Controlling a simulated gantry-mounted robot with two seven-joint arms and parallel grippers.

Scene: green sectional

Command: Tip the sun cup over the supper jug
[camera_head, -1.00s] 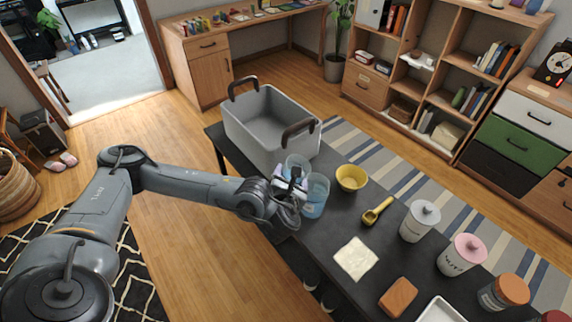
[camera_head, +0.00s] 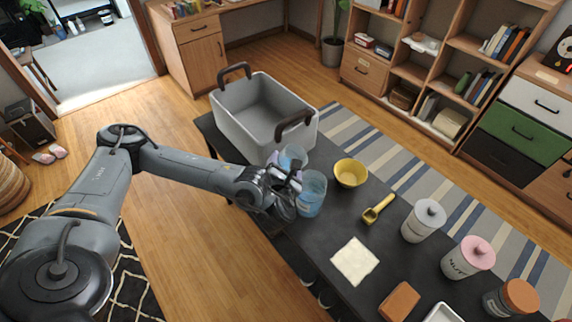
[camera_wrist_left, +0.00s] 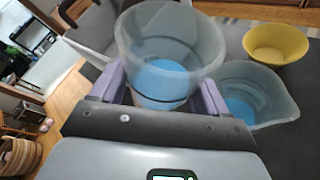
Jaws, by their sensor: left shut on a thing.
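A clear, bluish cup (camera_head: 293,156), which I take as the sun cup, is held by my left gripper (camera_head: 284,172). The left wrist view shows the cup (camera_wrist_left: 170,45) between the purple-edged fingers, looking roughly upright, with blue at its bottom. A clear jug with a pouring lip (camera_head: 312,190), which I take as the supper jug, stands on the dark table right beside the cup. The jug (camera_wrist_left: 250,95) also has blue low inside it. I cannot tell whether cup and jug touch. My right gripper is not in view.
A grey crate (camera_head: 240,125) with brown handles stands behind the cup. A yellow bowl (camera_head: 351,173) and yellow scoop (camera_head: 377,209) lie right of the jug. A cream cloth (camera_head: 355,261), several lidded jars and a brown block (camera_head: 399,301) are nearer the front.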

